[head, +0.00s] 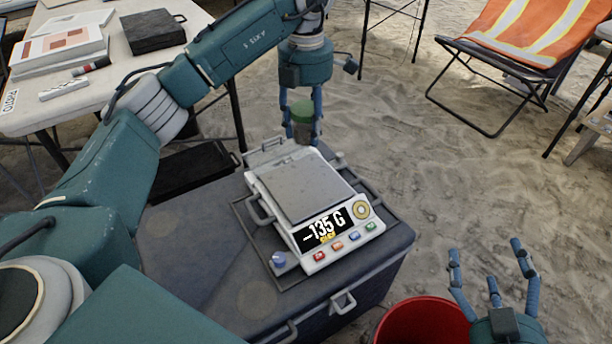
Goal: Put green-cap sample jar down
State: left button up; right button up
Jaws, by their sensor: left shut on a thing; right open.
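The green-cap sample jar (302,112) is between the fingers of my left gripper (302,135), behind the far edge of the scale. Only its green cap shows clearly; its lower part is hidden by the fingers and the scale. My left gripper points down and is shut on the jar. The white scale (305,205) has a bare grey plate, and its display reads -135 G. It sits on a dark case (195,255). My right gripper (500,260) is open and empty at the lower right, beside a red bucket (425,322).
A table (110,75) with books, a black box (152,30) and markers stands at upper left. A folding chair with an orange vest (525,30) is at upper right. Open sand lies between.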

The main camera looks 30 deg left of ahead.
pick_arm(q)
notch_tip(320, 180, down, 10)
jog(key=b, duration=0.2)
jog(key=shift+f+b, duration=0.15)
jog(key=shift+b, duration=0.2)
notch_tip(320, 180, down, 4)
jog(key=shift+r+b, duration=0.1)
jog(key=shift+b, duration=0.5)
pick_arm(e)
jog(key=s+r+t+y, duration=0.2)
jog(key=r+t, duration=0.3)
jog(key=r, duration=0.5)
jog(key=s+a+r+t+y, duration=0.1)
jog(key=s+r+t, duration=0.3)
jog(key=r, duration=0.6)
jog(key=shift+r+t+y, duration=0.3)
jog(key=shift+t+y, duration=0.1)
jog(key=shift+t, duration=0.5)
